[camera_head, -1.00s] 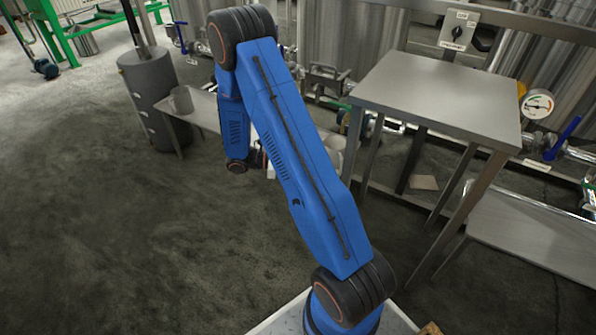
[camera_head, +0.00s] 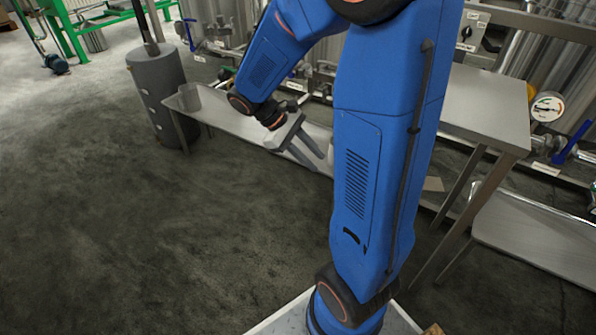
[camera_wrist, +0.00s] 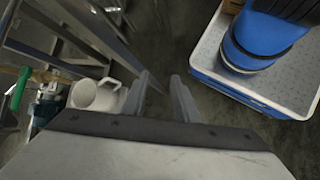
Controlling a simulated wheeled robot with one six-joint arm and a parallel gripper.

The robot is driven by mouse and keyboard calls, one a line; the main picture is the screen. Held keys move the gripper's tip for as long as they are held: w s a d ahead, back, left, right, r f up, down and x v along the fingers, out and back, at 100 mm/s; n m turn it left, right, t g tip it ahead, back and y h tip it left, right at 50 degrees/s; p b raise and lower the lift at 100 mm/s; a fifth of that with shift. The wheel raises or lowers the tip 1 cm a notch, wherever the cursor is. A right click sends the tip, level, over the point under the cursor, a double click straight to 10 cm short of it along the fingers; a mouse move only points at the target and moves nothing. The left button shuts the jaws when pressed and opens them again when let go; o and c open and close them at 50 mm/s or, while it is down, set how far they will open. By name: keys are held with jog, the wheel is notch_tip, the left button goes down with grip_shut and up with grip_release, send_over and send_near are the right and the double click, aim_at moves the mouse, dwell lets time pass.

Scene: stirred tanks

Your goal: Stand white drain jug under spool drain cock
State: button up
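The white jug (camera_wrist: 88,95) shows in the wrist view, left of my gripper (camera_wrist: 160,76), with its open mouth and handle visible. It is apart from the fingers. In the head view my arm hides most of the area where it could be, and I cannot pick it out. My gripper (camera_head: 318,163) is open and empty, its two fingers apart and pointing down to the right over the low bench. A valve with a green handle (camera_wrist: 18,88) is at the left edge of the wrist view. I cannot tell whether it is the spool drain cock.
A taller steel table (camera_head: 490,105) and another low bench (camera_head: 530,235) are right of my arm. The floor at left is clear.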

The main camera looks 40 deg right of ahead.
jog(key=s+a+r+m+t+y, duration=0.3)
jog(key=s+a+r+t+y, duration=0.2)
jog(key=s+a+r+t, duration=0.5)
jog(key=shift+s+a+r+m+y, duration=0.15)
jog(key=shift+s+a+m+y, duration=0.25)
jog(key=shift+a, duration=0.95)
